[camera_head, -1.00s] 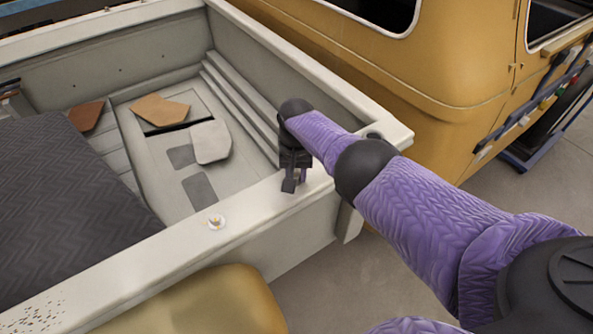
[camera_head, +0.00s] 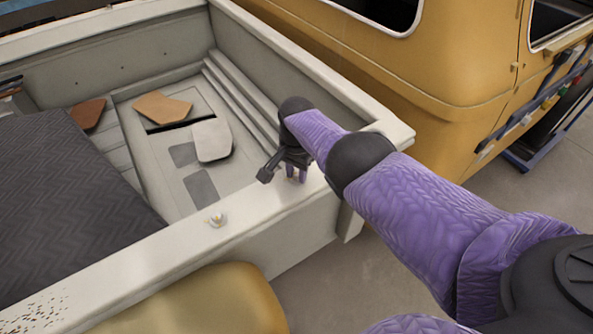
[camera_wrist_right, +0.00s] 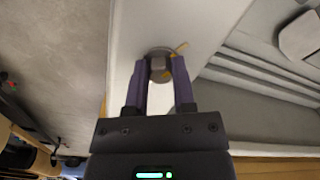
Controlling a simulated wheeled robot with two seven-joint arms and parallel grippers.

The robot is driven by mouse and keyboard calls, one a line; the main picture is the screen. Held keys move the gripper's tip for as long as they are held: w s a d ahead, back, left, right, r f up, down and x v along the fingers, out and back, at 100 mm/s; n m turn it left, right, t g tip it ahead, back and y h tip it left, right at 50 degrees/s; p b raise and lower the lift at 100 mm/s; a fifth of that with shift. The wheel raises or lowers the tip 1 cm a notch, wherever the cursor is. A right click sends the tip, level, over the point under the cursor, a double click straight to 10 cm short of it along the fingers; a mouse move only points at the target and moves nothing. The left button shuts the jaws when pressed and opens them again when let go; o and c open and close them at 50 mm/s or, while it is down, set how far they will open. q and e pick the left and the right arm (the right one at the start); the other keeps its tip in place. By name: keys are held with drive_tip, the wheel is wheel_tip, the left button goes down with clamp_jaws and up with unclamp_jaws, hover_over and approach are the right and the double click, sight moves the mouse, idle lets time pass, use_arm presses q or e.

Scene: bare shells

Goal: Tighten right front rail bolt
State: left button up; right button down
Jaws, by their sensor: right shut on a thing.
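My right gripper (camera_head: 296,178) is over the top of the pale front rail (camera_head: 160,252), near its right-hand corner. In the right wrist view, its two purple fingers (camera_wrist_right: 161,68) are shut on a round grey metal bolt head (camera_wrist_right: 158,62) with orange-yellow marks. The bolt is on the pale rail surface. In the head view my gripper and arm hide this bolt. A second bolt (camera_head: 216,220) stands on the rail farther left, apart from the gripper. My left gripper is not in view.
Behind the rail is an open bed with brown panels (camera_head: 161,107), a pale panel (camera_head: 212,140) and a dark ribbed mat (camera_head: 68,195). A yellow vehicle body (camera_head: 430,90) stands close on the right. Bare floor shows at the lower middle.

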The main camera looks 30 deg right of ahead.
sight(297, 174)
drive_tip(key=shift+w+r, duration=0.1)
drive_tip(key=shift+c, duration=2.3)
unclamp_jaws()
wheel_tip(297, 174, up, 10)
drive_tip(key=p, duration=0.8)
